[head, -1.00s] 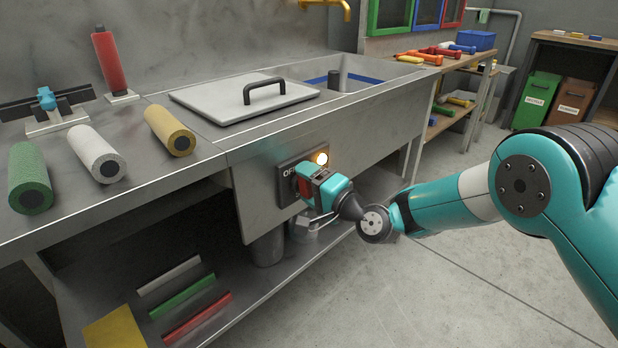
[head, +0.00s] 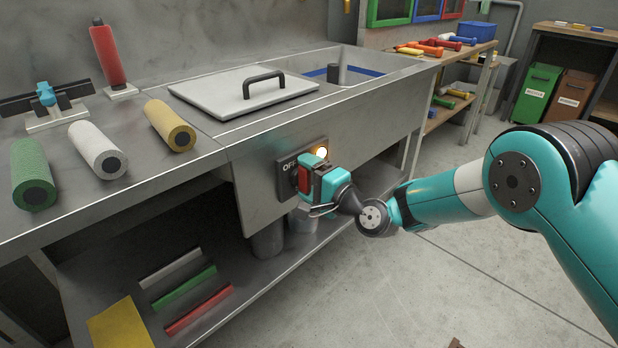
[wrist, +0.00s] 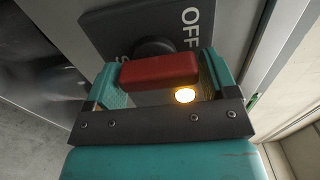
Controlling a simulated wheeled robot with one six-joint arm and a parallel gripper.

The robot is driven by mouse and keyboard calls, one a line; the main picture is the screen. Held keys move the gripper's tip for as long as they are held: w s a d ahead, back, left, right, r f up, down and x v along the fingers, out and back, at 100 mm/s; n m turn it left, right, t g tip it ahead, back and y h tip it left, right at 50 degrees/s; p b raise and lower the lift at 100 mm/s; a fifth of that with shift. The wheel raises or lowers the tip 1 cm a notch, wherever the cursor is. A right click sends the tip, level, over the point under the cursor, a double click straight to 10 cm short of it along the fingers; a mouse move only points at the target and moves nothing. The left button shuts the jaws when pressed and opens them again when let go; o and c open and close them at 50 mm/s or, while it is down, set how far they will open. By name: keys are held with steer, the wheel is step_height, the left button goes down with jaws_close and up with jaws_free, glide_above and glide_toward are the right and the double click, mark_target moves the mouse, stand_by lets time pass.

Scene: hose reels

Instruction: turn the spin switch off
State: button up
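The spin switch is a red bar handle (head: 304,179) on a dark plate (head: 285,183) fixed to the front of the sink unit. The OFF lettering (wrist: 190,28) shows sideways above right. Another label is mostly hidden by the gripper.
A steel counter holds green, white and yellow rollers (head: 170,126) and a red upright one. A lid with a black handle (head: 263,83) covers part of the sink. The shelf below carries coloured bars (head: 184,285). The floor to the right is open.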

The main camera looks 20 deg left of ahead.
steer(key=shift+o, duration=1.1)
steer(key=b+v, duration=0.6)
steer(key=v, duration=1.1)
steer(key=shift+d+b, duration=0.2)
steer(key=shift+b, duration=0.15)
steer(key=shift+s, duration=0.15)
